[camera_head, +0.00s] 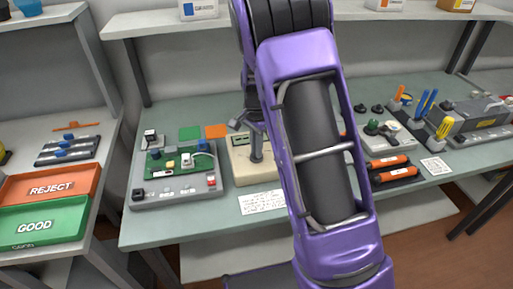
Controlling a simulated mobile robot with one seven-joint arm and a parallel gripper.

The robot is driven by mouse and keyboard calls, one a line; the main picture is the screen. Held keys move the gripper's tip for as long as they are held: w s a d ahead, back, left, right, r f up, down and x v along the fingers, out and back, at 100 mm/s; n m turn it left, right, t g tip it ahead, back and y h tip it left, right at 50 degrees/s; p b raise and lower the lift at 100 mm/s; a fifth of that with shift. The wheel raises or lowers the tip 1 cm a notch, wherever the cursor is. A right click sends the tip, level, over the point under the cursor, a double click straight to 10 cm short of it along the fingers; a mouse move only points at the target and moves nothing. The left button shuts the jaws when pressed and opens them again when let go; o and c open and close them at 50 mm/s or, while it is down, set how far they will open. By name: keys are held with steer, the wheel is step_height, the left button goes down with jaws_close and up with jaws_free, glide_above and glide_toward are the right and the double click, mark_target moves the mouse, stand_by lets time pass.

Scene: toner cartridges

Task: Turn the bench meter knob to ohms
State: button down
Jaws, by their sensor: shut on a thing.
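The bench meter (241,172) is a beige box with a small dark display (238,139), sitting on the grey-green bench left of my arm. My gripper (256,154) points down onto the meter's top face. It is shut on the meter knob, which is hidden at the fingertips. I cannot make out the knob's pointer or the range marks. My purple arm covers the meter's right side and the bench behind it.
Left of the meter is a grey fixture (180,197) with a green circuit board. A printed card (263,202) lies in front. Orange-and-black cartridges (394,174) lie right of my arm. REJECT (80,179) and GOOD (75,212) trays stand far left.

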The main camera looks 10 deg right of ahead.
steer(key=c, duration=0.9)
jaws_free()
step_height(320, 180, up, 18)
steer(key=shift+f, duration=0.25)
